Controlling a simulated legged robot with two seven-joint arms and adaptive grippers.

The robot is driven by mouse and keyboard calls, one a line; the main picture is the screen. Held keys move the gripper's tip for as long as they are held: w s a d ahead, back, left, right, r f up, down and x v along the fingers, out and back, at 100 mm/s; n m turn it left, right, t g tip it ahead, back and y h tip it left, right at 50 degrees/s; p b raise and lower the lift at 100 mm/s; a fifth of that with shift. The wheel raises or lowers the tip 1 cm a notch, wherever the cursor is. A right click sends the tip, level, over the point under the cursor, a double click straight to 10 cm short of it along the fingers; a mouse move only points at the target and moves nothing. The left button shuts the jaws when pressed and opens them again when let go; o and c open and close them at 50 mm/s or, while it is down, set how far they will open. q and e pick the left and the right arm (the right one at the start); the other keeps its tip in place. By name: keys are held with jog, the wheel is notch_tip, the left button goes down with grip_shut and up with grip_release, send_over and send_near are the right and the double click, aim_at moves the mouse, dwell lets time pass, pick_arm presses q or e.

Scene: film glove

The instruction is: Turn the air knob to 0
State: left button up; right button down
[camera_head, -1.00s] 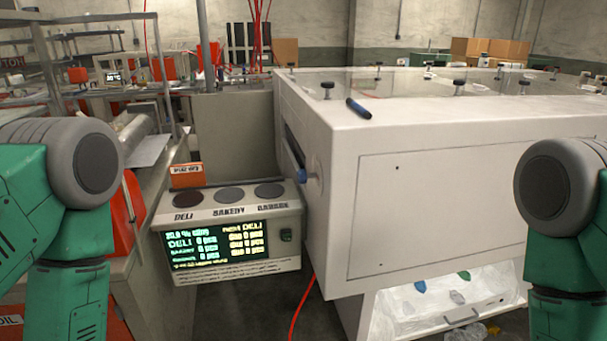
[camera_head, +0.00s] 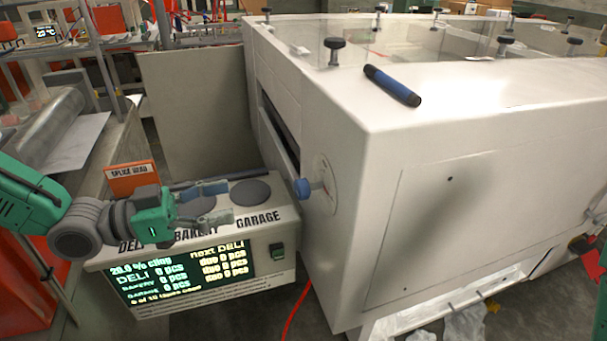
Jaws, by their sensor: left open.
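A blue knob (camera_head: 302,188) sticks out from a pale round dial (camera_head: 325,184) on the left side of the white cabinet (camera_head: 440,150). The dial's marks are too small to read. My left gripper (camera_head: 225,201) is open and empty, its fingers pointing right toward the knob. My left gripper and wrist cover part of that panel's pads and labels. My right gripper is not in view; only a bit of my right arm shows at the right edge.
An orange sign (camera_head: 132,178) stands behind my left wrist. A blue marker (camera_head: 392,86) lies on the cabinet top beside black knobs.

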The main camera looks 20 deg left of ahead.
pick_arm(q)
send_near(296, 189)
jog(key=d, duration=0.3)
jog(key=w+d, duration=0.1)
jog(key=w+d+b, duration=0.1)
jog(key=w, duration=0.1)
jog(key=w+d, duration=0.1)
jog(key=shift+w+f+b, duration=0.15)
jog(key=shift+w+b, duration=0.05)
jog(key=shift+b, duration=0.15)
jog(key=shift+w+d, duration=0.2)
jog(key=shift+w, duration=0.1)
jog(key=x, duration=0.3)
jog(key=shift+s+d, duration=0.15)
jog(key=shift+s, duration=0.15)
jog(key=shift+d+r, duration=0.25)
jog(key=shift+d, duration=0.2)
jog(key=shift+w+a+f, duration=0.1)
jog(key=shift+a+f, duration=0.05)
jog(key=shift+a, duration=0.35)
jog(key=c, duration=1.2)
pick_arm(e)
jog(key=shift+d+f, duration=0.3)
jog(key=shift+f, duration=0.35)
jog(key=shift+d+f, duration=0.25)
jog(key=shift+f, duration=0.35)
